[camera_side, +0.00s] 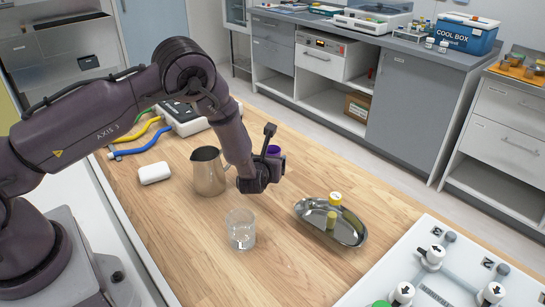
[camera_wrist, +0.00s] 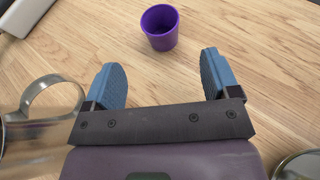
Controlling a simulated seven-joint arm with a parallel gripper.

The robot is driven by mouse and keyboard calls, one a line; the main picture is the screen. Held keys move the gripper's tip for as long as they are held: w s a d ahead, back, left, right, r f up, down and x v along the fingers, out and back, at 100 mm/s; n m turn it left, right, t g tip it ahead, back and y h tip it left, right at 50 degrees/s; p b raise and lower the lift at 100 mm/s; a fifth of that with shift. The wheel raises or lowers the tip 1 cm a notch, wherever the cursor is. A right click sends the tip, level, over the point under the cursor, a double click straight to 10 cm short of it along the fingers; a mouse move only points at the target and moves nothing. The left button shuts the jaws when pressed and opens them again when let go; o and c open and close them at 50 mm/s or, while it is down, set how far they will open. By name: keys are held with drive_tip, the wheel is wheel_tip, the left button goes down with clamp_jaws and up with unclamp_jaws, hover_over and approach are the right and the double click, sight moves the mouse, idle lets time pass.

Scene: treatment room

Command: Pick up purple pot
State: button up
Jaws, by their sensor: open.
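The purple pot (camera_wrist: 160,28) stands upright on the wooden table, with its open top showing in the wrist view. In the side view only a bit of the purple pot (camera_side: 273,150) shows behind my gripper. My gripper (camera_wrist: 166,75) is open and empty, its two blue fingers spread wide. The pot is beyond the fingertips in the wrist view, roughly centred between them and not touched. In the side view my gripper (camera_side: 262,172) hangs low over the table, and its fingers are hard to make out there.
A metal jug (camera_side: 209,172) stands close left of my gripper; its handle (camera_wrist: 52,95) shows in the wrist view. A glass beaker (camera_side: 241,229) is in front. A metal kidney dish (camera_side: 347,230) with small yellow-topped vials lies right.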

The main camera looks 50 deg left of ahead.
sight(274, 149)
drive_tip(key=x, duration=0.4)
drive_tip(key=shift+w+a, duration=0.1)
drive_tip(key=shift+w+r+x, duration=0.1)
drive_tip(key=shift+r+x, duration=0.1)
drive_tip(key=shift+x, duration=1.05)
drive_tip(key=shift+w+r+x, duration=0.1)
drive_tip(key=shift+r+x, duration=0.1)
drive_tip(key=shift+x, duration=1.1)
drive_tip(key=shift+c, duration=0.5)
drive_tip(key=c, duration=0.9)
